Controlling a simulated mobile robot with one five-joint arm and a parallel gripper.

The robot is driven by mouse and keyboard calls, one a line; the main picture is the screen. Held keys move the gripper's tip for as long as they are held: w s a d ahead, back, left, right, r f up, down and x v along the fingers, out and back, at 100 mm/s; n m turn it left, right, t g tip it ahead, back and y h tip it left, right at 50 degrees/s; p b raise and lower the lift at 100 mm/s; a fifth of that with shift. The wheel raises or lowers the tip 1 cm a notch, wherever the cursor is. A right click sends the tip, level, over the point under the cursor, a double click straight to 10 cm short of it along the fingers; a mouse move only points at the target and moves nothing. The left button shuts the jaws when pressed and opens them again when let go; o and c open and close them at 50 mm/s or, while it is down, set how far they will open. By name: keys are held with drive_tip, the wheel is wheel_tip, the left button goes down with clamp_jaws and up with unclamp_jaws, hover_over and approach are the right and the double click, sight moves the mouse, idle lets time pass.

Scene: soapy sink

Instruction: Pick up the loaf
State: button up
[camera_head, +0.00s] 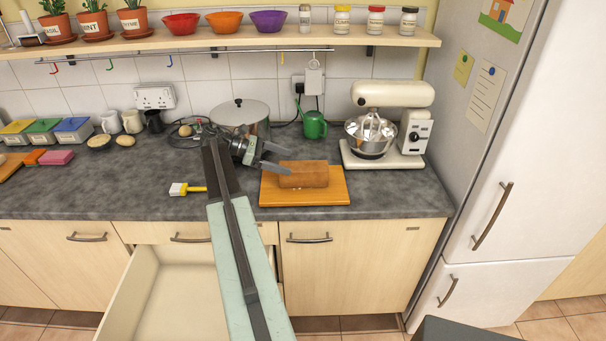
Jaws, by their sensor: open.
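The brown loaf (304,174) lies on an orange-yellow cutting board (325,197) on the grey worktop, to the right of my arm. My gripper (280,159) is open and sits just left of the loaf. Its two grey fingers point right, towards the loaf's left end. The lower finger's tip is close to that end; I cannot tell whether it touches. Nothing shows between the fingers.
A steel pot (240,117) stands behind my gripper. A green watering can (314,125) and a cream stand mixer (388,124) stand behind and right of the board. A yellow-and-white brush (186,189) lies left of my arm. An open drawer (180,295) juts out below the worktop.

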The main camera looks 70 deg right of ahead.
sight(300, 165)
drive_tip(key=b+x, duration=0.2)
drive_tip(key=x, duration=0.5)
drive_tip(key=shift+s+d+f+b, duration=0.1)
drive_tip(key=shift+s+f+b, duration=0.15)
drive_tip(key=shift+b, duration=0.15)
drive_tip(key=shift+r, duration=0.1)
clamp_jaws()
